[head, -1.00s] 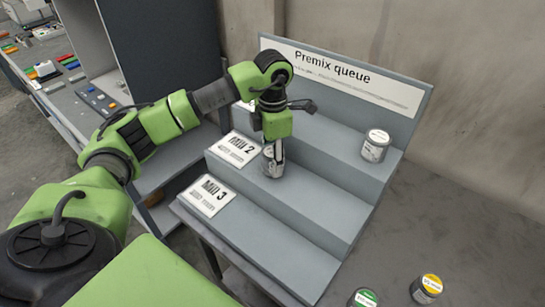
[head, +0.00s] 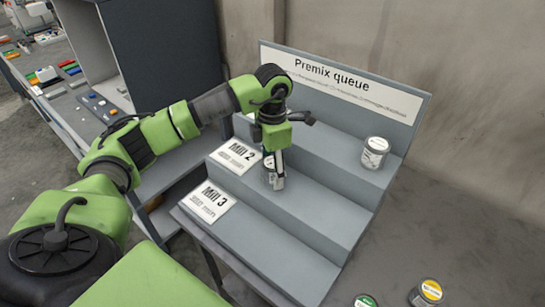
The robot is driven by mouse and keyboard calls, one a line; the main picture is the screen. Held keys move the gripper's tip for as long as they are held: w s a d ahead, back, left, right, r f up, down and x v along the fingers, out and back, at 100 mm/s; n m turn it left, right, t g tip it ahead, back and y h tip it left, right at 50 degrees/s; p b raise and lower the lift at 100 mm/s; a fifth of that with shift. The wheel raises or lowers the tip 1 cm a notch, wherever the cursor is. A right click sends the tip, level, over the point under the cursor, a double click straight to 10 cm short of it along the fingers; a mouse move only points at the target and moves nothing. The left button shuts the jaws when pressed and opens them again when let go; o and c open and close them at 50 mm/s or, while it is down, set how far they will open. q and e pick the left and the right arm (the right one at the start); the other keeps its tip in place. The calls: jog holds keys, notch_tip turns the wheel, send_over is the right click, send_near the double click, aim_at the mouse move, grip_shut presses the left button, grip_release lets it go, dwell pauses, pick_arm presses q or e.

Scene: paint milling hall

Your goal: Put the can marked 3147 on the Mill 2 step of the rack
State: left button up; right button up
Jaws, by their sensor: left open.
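The grey stepped rack (head: 285,232) stands in the middle of the head view, under a "Premix queue" sign. Its middle step carries the Mill 2 label (head: 236,156). My left gripper (head: 274,183) is open and points down over the Mill 2 step, just right of that label. I cannot read 3147 on any can. My right gripper is not in view.
A can with a yellow lid (head: 427,293) and one with a green lid (head: 366,301) stand at the bottom right. The Mill 3 label (head: 209,202) is on the lowest step, otherwise clear. A bench with coloured items (head: 62,75) is at far left.

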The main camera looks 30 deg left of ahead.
pick_arm(q)
notch_tip(320, 180, up, 7)
jog(key=b, duration=0.2)
jog(key=shift+w+f+b, duration=0.1)
jog(key=shift+f+b, duration=0.05)
jog(key=shift+b, duration=0.15)
notch_tip(320, 180, up, 4)
jog(key=shift+r, duration=0.7)
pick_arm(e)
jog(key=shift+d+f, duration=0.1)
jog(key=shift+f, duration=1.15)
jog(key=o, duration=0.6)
